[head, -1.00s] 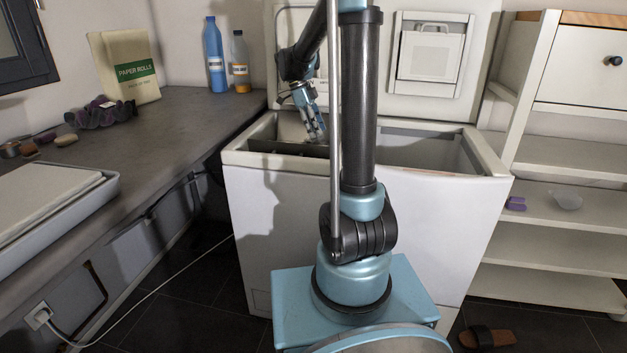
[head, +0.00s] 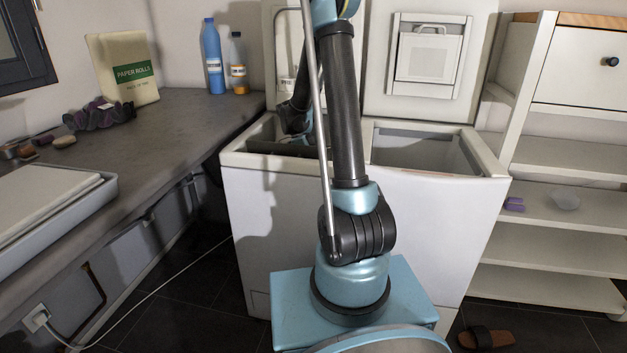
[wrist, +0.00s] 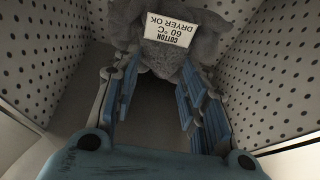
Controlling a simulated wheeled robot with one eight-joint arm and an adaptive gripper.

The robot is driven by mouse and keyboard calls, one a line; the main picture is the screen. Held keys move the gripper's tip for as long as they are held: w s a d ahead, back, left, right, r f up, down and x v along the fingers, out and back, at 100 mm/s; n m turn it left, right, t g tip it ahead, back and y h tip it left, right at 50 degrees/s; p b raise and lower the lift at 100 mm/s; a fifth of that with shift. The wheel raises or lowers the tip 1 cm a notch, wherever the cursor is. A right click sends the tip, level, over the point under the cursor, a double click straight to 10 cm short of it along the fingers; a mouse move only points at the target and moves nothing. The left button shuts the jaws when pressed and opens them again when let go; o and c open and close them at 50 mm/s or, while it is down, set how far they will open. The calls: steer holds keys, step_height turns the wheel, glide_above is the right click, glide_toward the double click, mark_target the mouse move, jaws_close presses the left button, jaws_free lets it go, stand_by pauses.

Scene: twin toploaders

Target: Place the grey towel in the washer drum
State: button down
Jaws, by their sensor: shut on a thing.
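The grey towel (wrist: 205,48) is bunched at the top of the wrist view, with a white label (wrist: 168,28) reading "COTTON 60 °C DRYER OK". My gripper (wrist: 160,74) is shut on it, its blue-padded fingers on either side of the lower part. Pale drum walls (wrist: 45,45) dotted with dark holes surround the towel and fingers. In the head view my arm reaches down into the left opening (head: 262,137) of the white top-loading machine (head: 245,210). The towel and fingertips are hidden there.
The right opening (head: 420,152) of the machine shows no contents. A grey counter (head: 180,125) with bottles stands at the left. White shelves (head: 560,200) stand at the right. A brown slipper (head: 487,337) lies on the floor.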

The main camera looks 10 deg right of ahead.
steer(key=shift+f, duration=1.8)
steer(key=c, duration=1)
jaws_free()
steer(key=shift+o, duration=0.2)
steer(key=v, duration=1.2)
steer(key=shift+r, duration=0.1)
